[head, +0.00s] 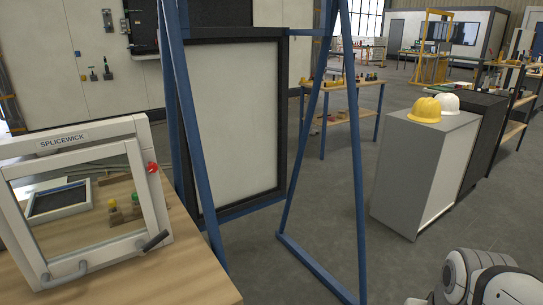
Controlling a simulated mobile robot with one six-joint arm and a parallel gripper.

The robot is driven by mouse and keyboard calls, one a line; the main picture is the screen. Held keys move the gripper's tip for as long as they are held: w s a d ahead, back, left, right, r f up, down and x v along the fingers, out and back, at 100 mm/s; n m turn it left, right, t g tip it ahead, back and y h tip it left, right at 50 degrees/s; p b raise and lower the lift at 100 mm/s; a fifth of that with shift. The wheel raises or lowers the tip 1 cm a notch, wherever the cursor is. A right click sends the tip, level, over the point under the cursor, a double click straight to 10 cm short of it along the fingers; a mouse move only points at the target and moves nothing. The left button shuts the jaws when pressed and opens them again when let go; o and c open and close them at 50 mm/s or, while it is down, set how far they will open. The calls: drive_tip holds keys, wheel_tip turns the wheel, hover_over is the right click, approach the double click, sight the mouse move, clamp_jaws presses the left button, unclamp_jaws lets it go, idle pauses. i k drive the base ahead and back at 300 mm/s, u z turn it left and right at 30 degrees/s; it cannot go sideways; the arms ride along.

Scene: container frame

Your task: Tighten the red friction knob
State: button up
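The red friction knob (152,168) sits on the upper right side of a white framed window unit (148,205) at the left of the head view. The unit is labelled "SPLICEWICK" and stands on a wooden bench (190,275). A dark lever handle (155,241) is at its lower right, and a pale grey handle is at its lower left. How tight the knob is cannot be told. My gripper is not in view. Only a white and dark part of my arm shows at the bottom right, far from the knob.
A blue stand (359,200) with a black-edged panel (240,120) rises just right of the bench. A grey cabinet (410,165) with yellow and white helmets stands at the right. Open floor lies between stand and cabinet. Small items show through the window.

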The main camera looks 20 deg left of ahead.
sight(152, 167)
drive_tip(key=z, duration=1.25)
drive_tip(key=k, duration=1.8)
drive_tip(key=u, duration=2.2)
drive_tip(key=i, duration=1)
drive_tip(key=u, duration=0.05)
